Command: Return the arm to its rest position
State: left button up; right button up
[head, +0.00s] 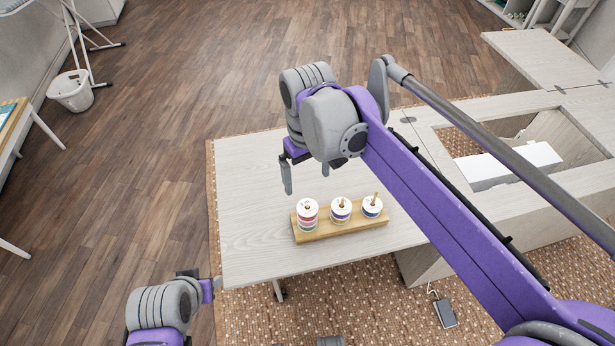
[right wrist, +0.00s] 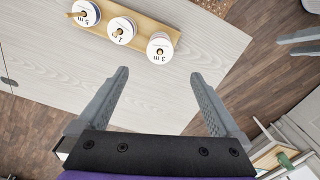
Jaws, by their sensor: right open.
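My right gripper (head: 306,176) hangs above the sewing table (head: 250,235), behind and above the spool rack. In the right wrist view its fingers (right wrist: 160,74) are spread wide with nothing between them. The wooden rack (head: 328,231) stands on the table with three white-topped spools on its pegs: left (head: 307,213), middle (head: 341,210) and right (head: 372,207). The rack (right wrist: 148,27) lies beyond the fingertips, apart from them. My left gripper (head: 203,284) is low at the left, beside the table's front left corner; its jaw opening is unclear.
The cabinet's open well (head: 462,140) with a white machine-like block (head: 510,166) is at the right, behind my right arm. A foot pedal (head: 445,312) lies on the rug (head: 370,300). A white basket (head: 70,90) stands far left. The wooden floor (head: 150,130) between is clear.

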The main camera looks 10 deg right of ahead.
dwell(0.3)
jog(key=s+d+f+m+t+p, duration=0.2)
jog(key=s+d+f, duration=0.2)
jog(key=s, duration=0.3)
jog(key=s+d+f+m+t+p, duration=0.2)
jog(key=s+d+f+t, duration=0.1)
jog(key=s+d, duration=0.4)
jog(key=shift+f, duration=0.35)
jog(key=shift+d, duration=0.1)
